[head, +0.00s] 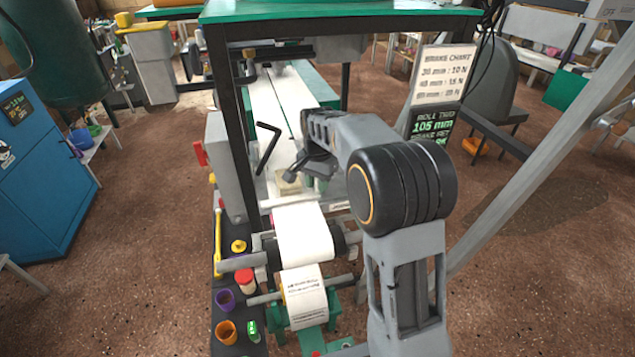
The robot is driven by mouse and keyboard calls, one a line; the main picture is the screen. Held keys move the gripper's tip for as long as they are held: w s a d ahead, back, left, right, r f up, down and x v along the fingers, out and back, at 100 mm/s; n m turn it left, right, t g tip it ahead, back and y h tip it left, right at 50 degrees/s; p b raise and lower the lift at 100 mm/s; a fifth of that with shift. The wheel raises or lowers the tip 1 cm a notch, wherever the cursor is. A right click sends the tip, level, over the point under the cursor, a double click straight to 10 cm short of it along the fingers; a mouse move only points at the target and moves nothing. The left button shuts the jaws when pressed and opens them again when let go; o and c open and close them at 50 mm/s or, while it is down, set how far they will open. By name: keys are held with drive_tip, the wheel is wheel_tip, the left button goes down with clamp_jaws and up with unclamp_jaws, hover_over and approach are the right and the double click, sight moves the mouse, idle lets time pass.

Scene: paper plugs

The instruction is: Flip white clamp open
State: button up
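My arm reaches from the lower right up over the machine, and its far end lies above the front of the machine's bed. My gripper (294,172) is a small dark shape there, pointing down and left. Its fingers are too small and partly hidden to tell open from shut. I cannot make out a white clamp for certain. A small pale block (288,184) sits just below the gripper, and I cannot tell whether they touch. A white paper roll (303,233) lies in front of it, with a printed lower roll (305,298) below.
A dark frame post (231,120) and a bent black rod (267,148) stand left of my gripper. A sign board (430,118) stands to the right. Brown floor is open on the left.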

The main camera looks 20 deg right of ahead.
clamp_jaws()
drive_tip(key=shift+a+r+h+p, duration=0.25)
drive_tip(key=shift+r+h+p, duration=0.15)
drive_tip(key=shift+r+p, duration=0.35)
drive_tip(key=a+r+h+p, duration=0.6)
drive_tip(key=a+r+h, duration=0.4)
drive_tip(key=a+h, duration=0.1)
drive_tip(key=shift+r, duration=0.2)
drive_tip(key=shift+a, duration=0.1)
